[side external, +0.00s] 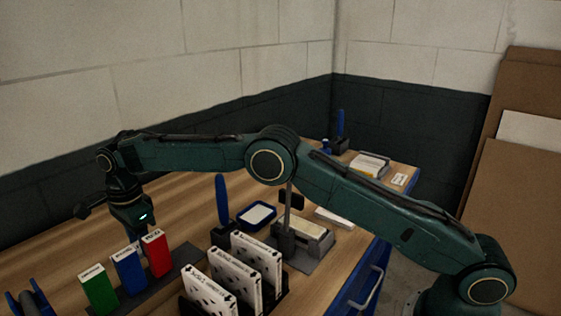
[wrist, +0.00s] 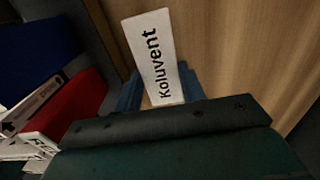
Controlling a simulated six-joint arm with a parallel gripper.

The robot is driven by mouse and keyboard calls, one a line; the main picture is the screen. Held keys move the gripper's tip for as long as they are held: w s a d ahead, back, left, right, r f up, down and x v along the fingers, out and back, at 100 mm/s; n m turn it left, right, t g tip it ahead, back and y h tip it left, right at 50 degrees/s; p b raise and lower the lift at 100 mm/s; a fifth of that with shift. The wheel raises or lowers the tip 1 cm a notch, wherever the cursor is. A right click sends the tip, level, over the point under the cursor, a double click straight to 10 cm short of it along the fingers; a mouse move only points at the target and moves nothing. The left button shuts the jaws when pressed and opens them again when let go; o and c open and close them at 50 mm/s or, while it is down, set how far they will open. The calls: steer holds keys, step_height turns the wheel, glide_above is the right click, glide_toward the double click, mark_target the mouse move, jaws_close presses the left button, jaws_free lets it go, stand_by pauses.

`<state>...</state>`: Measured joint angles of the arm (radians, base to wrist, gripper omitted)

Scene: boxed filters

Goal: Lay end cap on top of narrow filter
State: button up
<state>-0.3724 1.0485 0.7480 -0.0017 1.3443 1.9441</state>
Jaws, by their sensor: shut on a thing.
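My gripper (side external: 136,241) is low behind the row of coloured boxes in the side view. In the wrist view its fingers (wrist: 160,92) are shut on a white piece labelled "Koluvent" (wrist: 152,52). I cannot tell for sure that this is the end cap; it is hidden in the side view. A green box (side external: 98,290), a blue box (side external: 128,273) and a red box (side external: 157,257), each with a white labelled top, stand upright in a row. The wrist view shows red (wrist: 84,100) and blue (wrist: 38,50) surfaces at left. I cannot tell which box is the narrow filter.
Several white patterned boxes (side external: 257,262) stand in a dark rack at the front. Behind are a blue-rimmed tray (side external: 272,220), a blue-handled tool (side external: 222,200) and a grey fixture (side external: 318,252). Bare wood (side external: 60,245) lies left of the coloured boxes.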

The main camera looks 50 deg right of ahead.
steer(key=shift+f, duration=1.95)
steer(key=shift+f, duration=0.1)
steer(key=o, duration=0.9)
steer(key=shift+o, duration=0.2)
step_height(320, 180, up, 12)
steer(key=shift+r, duration=0.1)
